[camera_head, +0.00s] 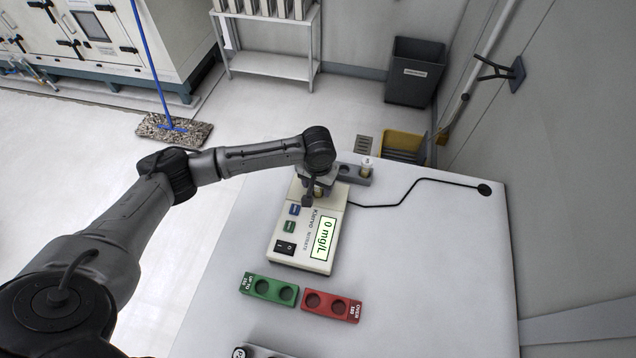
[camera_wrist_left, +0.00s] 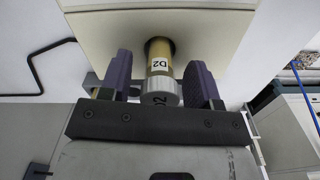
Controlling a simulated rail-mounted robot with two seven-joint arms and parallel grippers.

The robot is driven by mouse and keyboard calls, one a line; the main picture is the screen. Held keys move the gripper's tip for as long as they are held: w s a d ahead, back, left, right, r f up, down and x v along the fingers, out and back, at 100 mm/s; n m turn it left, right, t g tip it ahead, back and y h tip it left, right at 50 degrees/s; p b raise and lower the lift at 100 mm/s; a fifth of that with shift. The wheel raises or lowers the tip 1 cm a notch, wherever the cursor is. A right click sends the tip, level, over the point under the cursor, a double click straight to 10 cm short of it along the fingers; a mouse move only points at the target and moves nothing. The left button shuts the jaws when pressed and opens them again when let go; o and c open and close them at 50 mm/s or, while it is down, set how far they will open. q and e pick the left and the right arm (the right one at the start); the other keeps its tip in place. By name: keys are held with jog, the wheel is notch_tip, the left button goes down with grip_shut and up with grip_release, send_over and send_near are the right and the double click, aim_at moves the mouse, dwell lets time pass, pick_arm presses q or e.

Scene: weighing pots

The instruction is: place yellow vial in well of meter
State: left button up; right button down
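The yellow vial (camera_wrist_left: 159,55), labelled D2 with a grey cap, stands in the dark round well of the white meter (camera_wrist_left: 100,25). In the head view the meter (camera_head: 305,238) lies on the table and reads 0 mg/L; the vial is largely hidden by my wrist. My left gripper (camera_head: 318,192) is over the meter's far end. In the left wrist view its two purple fingers (camera_wrist_left: 160,80) stand on either side of the vial's cap, with narrow gaps, so it is open. My right gripper is not in view.
A grey rack (camera_head: 346,171) with another capped vial (camera_head: 366,167) stands just beyond the meter. A green rack (camera_head: 268,289) and a red rack (camera_head: 331,305) lie nearer, both with empty holes. A black cable (camera_head: 415,184) runs right. The table's right side is clear.

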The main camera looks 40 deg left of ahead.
pick_arm(q)
jog(key=shift+r, duration=0.25)
notch_tip(320, 180, up, 12)
jog(key=p, duration=0.2)
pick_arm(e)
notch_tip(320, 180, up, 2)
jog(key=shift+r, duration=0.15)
pick_arm(q)
jog(key=shift+f, duration=0.1)
